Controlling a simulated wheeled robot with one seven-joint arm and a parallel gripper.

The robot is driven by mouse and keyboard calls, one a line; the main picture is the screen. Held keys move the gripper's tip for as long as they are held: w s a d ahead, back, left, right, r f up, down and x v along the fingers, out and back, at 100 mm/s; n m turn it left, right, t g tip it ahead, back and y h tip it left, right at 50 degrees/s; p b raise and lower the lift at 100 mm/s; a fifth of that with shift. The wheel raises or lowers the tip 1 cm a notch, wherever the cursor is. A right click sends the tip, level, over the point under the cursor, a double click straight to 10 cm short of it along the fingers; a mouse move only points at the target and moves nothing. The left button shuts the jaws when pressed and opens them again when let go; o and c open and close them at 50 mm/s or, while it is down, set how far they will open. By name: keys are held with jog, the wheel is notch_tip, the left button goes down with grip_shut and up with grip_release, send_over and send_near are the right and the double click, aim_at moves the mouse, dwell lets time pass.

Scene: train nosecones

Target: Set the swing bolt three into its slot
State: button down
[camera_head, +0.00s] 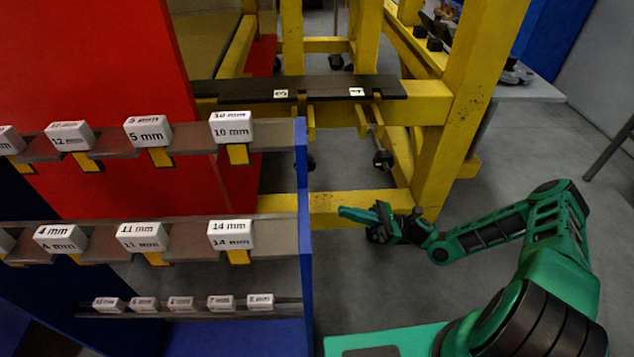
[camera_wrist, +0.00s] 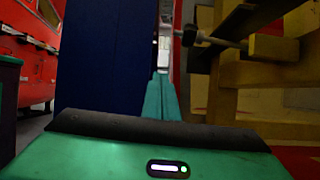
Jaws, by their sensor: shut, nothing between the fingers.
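The dark bar (camera_head: 320,88) on the yellow frame carries white labels 3 (camera_head: 281,93) and 4 (camera_head: 357,91). Below label 3, a swing bolt's dark knob (camera_head: 305,163) hangs low, partly hidden by the blue panel's edge. Another swing bolt with a dark knob (camera_head: 383,158) hangs under label 4. My gripper (camera_head: 343,212) is shut and empty, below and in front of the bar, pointing left. In the wrist view its fingers (camera_wrist: 161,80) are together, and a bolt with a knob (camera_wrist: 188,36) lies above and to their right, apart from them; its number cannot be told.
A rack with a blue side panel (camera_head: 304,230) stands left of my gripper; its panel also fills the left in the wrist view (camera_wrist: 110,65). The rack holds several size-labelled white blocks. A yellow post (camera_head: 455,110) stands to the right. Open floor lies below the frame.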

jog(key=t, duration=0.1)
jog(key=m, duration=0.1)
jog(key=w+t+y, duration=0.1)
jog(key=shift+w+d+r+m+t, duration=0.1)
jog(key=shift+d+r+m+t, duration=0.2)
jog(key=shift+m, duration=0.1)
jog(key=shift+a, duration=0.1)
jog(key=d+r+x, duration=0.1)
jog(key=r+x, duration=0.1)
jog(key=x, duration=1)
jog(key=shift+r, duration=0.45)
jog(key=shift+d+r, duration=0.1)
